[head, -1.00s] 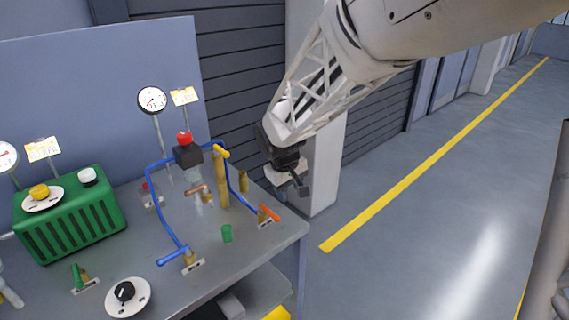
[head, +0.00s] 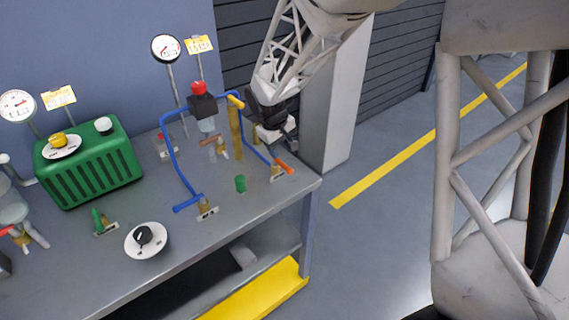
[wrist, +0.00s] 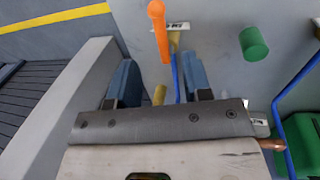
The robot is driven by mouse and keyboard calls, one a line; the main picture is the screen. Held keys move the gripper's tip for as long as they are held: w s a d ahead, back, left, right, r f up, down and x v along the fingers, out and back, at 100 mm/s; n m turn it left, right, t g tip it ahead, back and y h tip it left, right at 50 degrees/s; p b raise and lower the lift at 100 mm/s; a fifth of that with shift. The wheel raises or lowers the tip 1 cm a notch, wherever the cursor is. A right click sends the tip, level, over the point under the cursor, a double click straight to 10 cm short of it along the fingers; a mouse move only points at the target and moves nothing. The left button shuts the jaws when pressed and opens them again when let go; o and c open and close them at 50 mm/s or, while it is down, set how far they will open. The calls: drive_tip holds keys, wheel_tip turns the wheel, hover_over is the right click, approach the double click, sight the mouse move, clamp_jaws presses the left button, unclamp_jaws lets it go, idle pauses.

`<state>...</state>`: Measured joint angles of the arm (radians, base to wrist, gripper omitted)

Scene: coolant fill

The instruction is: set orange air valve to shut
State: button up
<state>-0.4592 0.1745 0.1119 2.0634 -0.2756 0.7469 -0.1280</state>
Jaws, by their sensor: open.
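The orange air valve (head: 285,167) is a lever handle on a brass body over a small label plate, near the bench's right edge. In the wrist view its orange handle (wrist: 160,34) stands at top centre, ahead of the space between my fingers. My gripper (head: 289,147) hangs just above and behind the valve in the head view, near the blue pipe. In the wrist view my gripper (wrist: 160,82) has its two blue-grey fingers apart, with nothing held. The handle appears clear of both fingers. The label's text is too small to read.
A blue pipe (head: 178,165) frame and a brass post (head: 235,135) stand close left of my gripper. A green cup-like cylinder (head: 240,184) and a blue-handled valve (head: 188,203) are nearby. A grey pillar (head: 335,110) stands right behind. Open floor lies right.

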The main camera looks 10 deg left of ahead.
sight(285, 165)
drive_tip(key=shift+w+d+f, duration=0.15)
drive_tip(key=shift+d+f, duration=0.05)
drive_tip(key=shift+f, duration=1.05)
drive_tip(key=shift+w+d+f, duration=0.15)
drive_tip(key=shift+w+f, duration=0.05)
drive_tip(key=shift+f, duration=1.05)
drive_tip(key=shift+w+d+f, duration=0.15)
drive_tip(key=shift+d+f, duration=0.05)
drive_tip(key=shift+f, duration=1.05)
drive_tip(key=shift+c, duration=0.3)
clamp_jaws()
